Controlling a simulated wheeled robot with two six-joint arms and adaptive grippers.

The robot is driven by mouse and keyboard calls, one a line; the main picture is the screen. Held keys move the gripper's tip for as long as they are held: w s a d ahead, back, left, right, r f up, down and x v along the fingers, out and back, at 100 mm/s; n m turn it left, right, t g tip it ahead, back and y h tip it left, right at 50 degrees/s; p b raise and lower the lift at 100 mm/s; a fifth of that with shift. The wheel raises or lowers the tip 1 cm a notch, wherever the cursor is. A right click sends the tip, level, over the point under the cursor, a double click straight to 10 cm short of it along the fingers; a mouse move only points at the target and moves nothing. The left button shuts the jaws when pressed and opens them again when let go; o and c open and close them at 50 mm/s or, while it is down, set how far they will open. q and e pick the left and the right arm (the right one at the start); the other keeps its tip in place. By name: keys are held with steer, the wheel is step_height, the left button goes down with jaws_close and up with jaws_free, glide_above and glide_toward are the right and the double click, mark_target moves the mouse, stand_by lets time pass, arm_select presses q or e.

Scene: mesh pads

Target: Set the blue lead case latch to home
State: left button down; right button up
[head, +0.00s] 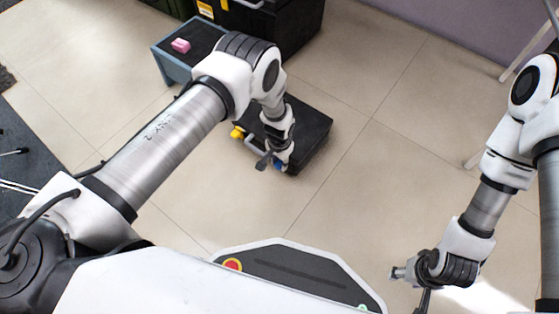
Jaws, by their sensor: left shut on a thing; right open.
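A small blue part (282,166), which I take for the blue lead case latch, shows at the front edge of a low black-topped stand (313,132) in the head view. My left gripper (274,163) reaches down to it and is shut on it. The fingers and wrist hide most of the blue part, so its setting cannot be read. A yellow piece (237,133) shows at the left side of the stand, beside my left wrist. My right gripper (408,288) is open and empty at the lower right, far from the stand.
A blue-grey stand (171,69) with a dark top bears a pink block (180,46) at the upper left. A black box (283,30) with a yellow label stands behind. The tiled floor (400,130) right of the black-topped stand is clear.

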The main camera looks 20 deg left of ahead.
arm_select(q)
steer(key=shift+w+f+b, duration=0.15)
steer(key=shift+f+b, duration=0.05)
steer(key=shift+b, duration=0.2)
steer(key=shift+w+d+g+b, duration=0.2)
steer(key=shift+g+b, duration=0.3)
steer(key=shift+b, duration=0.55)
steer(key=shift+w+r+y, duration=0.1)
steer(key=shift+r+y, duration=0.05)
steer(key=shift+y, duration=0.15)
steer(key=shift+r, duration=0.15)
steer(key=c, duration=0.9)
jaws_free()
steer(key=shift+r, duration=0.1)
steer(key=r, duration=0.4)
steer(key=w+r, duration=0.1)
steer(key=r, duration=0.6)
steer(key=shift+w+d+r, duration=0.15)
steer(key=shift+d+r, duration=0.05)
steer(key=shift+r, duration=0.15)
